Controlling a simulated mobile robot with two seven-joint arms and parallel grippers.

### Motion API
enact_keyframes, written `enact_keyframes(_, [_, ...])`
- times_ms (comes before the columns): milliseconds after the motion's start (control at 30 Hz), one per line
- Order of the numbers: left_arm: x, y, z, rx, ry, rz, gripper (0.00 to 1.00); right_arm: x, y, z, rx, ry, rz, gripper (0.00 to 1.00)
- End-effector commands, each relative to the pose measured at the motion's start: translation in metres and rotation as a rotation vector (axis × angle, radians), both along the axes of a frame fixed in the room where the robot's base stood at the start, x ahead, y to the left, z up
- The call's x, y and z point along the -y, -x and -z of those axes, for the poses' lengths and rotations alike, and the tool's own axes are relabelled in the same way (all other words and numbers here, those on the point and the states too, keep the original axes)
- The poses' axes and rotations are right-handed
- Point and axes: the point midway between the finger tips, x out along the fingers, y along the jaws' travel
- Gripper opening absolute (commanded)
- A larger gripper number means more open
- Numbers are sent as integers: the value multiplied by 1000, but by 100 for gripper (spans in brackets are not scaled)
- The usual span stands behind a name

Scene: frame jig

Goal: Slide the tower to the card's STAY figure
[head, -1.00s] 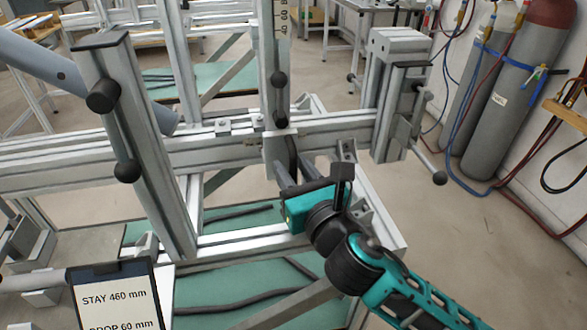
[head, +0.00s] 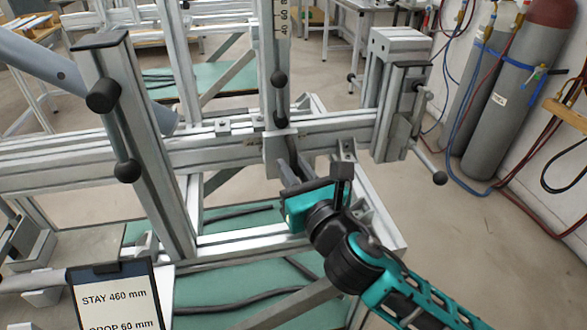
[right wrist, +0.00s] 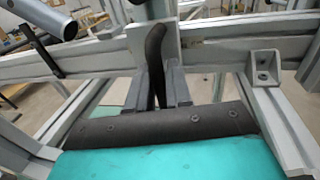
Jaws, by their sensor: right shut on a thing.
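The tower (head: 268,60) is an upright aluminium post with a scale strip and black knobs. It stands on a carriage plate (head: 272,152) at the middle of the long horizontal rail. The card (head: 115,292) at lower left reads "STAY 460 mm" and "DROP 60 mm". My right gripper (head: 289,172) is at the front of the carriage. In the right wrist view its two grey fingers are shut on a dark curved lever (right wrist: 155,50) in front of the plate. The rail's scale and the tower's reading along it cannot be read. My left gripper is not in view.
The rail (head: 215,150) crosses the frame. A slanted post (head: 135,150) with black knobs stands left of the tower, and a clamp block (head: 398,110) stands right of it. A grey tube (head: 75,80) slopes in at upper left. Gas cylinders (head: 515,100) stand behind right.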

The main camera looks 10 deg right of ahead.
Motion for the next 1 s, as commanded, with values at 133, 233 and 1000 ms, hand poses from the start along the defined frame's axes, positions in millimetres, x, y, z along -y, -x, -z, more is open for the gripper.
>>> enact_keyframes(133, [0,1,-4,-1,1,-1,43,6,0,-1,-1,3,2,0])
enact_keyframes(233, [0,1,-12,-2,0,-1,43,22,0,-2,-2,9,5,0])
enact_keyframes(1000, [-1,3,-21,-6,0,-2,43,65,-1,0,0,4,9,35])
